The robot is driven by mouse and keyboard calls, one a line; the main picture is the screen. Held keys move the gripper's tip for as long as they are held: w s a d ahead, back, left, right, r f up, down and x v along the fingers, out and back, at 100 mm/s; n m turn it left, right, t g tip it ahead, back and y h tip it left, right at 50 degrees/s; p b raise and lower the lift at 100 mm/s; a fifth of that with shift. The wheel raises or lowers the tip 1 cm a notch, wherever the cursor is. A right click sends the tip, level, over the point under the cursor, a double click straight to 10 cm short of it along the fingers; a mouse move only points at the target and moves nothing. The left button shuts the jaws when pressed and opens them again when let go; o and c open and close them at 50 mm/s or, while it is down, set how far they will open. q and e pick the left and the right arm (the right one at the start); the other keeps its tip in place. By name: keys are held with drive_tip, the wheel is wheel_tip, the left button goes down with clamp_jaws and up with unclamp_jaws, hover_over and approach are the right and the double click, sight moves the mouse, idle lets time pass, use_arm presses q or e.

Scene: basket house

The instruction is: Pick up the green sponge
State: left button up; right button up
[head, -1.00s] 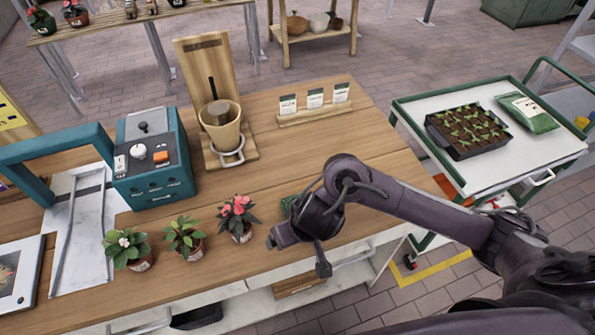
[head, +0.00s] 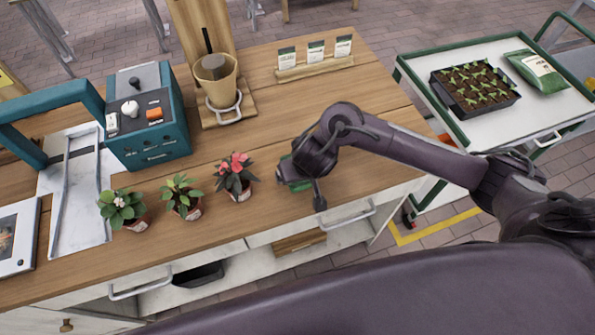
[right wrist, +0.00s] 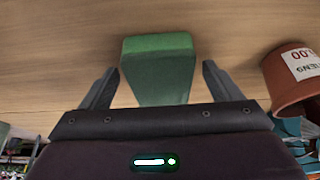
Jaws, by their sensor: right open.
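The green sponge (right wrist: 158,68) lies on the wooden table, between the two spread fingers of my right gripper (right wrist: 160,85) in the right wrist view. The fingers stand apart from its sides, with a gap on each side. In the head view the right gripper (head: 300,182) is low over the table's front part and hides most of the sponge (head: 287,171); a green edge shows beside it. My left gripper is not in view.
A pink-flowered potted plant (head: 235,176) stands just left of the right gripper; its pot (right wrist: 292,80) shows at right in the wrist view. Two more potted plants stand further left. A teal machine (head: 148,120) and a seed-packet stand (head: 315,66) are behind.

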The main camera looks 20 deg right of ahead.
drive_tip(key=c, duration=1.1)
drive_tip(key=shift+o, duration=0.2)
drive_tip(key=shift+r, duration=0.1)
wheel_tip(320, 180, up, 20)
drive_tip(key=p, duration=0.9)
